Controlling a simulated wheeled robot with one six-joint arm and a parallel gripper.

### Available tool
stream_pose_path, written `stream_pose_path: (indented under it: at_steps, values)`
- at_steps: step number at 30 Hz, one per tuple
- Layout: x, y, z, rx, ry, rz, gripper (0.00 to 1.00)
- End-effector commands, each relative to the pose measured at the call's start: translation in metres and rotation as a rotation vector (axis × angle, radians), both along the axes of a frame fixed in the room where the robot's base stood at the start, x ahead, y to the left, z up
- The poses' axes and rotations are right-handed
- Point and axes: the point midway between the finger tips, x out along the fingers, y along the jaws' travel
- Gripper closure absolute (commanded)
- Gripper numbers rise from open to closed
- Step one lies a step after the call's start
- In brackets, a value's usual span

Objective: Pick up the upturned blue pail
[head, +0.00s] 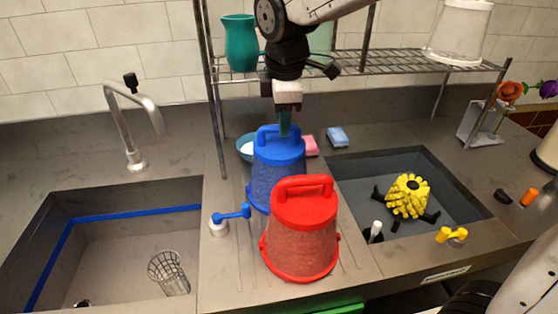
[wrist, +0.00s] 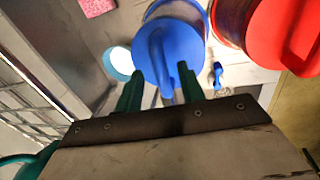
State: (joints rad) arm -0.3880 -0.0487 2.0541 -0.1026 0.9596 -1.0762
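The upturned blue pail (head: 272,185) stands on the ribbed counter between the two sinks, its handle arching over its top. It also shows in the wrist view (wrist: 185,45). My gripper (head: 285,130) points down right above it, with its green fingertips at the handle. In the wrist view the two fingers are spread apart, with the blue handle (wrist: 163,58) near the gap between them. I cannot tell whether they touch it. The front right of the blue pail is hidden behind an upturned red pail in the head view.
The red pail (head: 302,235) stands close in front. A blue-handled tap (head: 222,224) is at the left. A teal bowl (head: 245,147) and pink sponge (head: 310,146) lie behind. A wire shelf (head: 400,60) with a teal pitcher (head: 241,43) stands at the back.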

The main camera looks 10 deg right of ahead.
Motion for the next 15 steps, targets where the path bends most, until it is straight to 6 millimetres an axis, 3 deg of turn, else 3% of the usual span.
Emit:
stream_pose_path:
  at_steps: [6, 14, 15]
  values:
    - [0.005, 0.000, -0.028, 0.000, 0.002, -0.002, 0.61]
    - [0.005, 0.000, -0.031, -0.001, 0.001, -0.002, 0.61]
    - [0.005, 0.000, -0.031, -0.001, 0.001, -0.002, 0.69]
